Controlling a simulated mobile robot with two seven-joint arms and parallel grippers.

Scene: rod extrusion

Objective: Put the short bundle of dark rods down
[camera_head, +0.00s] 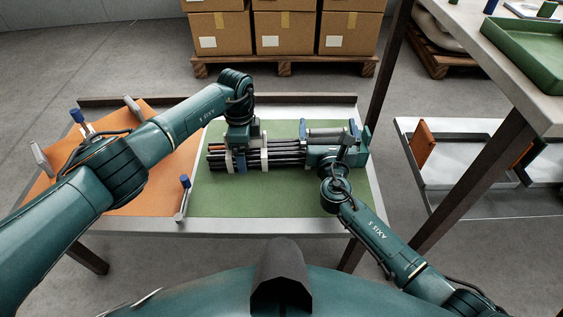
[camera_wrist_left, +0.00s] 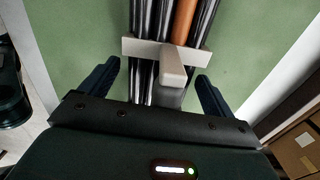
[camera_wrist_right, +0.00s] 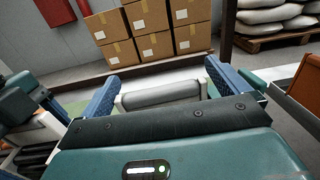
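The bundle of dark rods (camera_head: 284,160) lies lengthwise over the green mat (camera_head: 220,200), with pale crosspieces around it. In the left wrist view, the dark rods (camera_wrist_left: 144,95) run with one copper rod (camera_wrist_left: 183,22) through a pale crosspiece (camera_wrist_left: 145,48) with a grey handle (camera_wrist_left: 172,68). My left gripper (camera_head: 240,145) is above the bundle's left part. In its wrist view its fingers (camera_wrist_left: 156,82) are open, either side of the handle and apart from it. My right gripper (camera_head: 347,150) is at the bundle's right end; its fingers (camera_wrist_right: 162,88) are open, with a grey roller (camera_wrist_right: 160,93) between or just beyond them.
An orange mat (camera_head: 150,205) covers the table's left part. Small blue-topped posts (camera_head: 184,190) stand along its edges. A teal fixture (camera_head: 322,158) is at the bundle's right end. Boxes on a pallet (camera_head: 285,65) stand behind the table. A shelf with a green tray (camera_head: 525,50) is at right.

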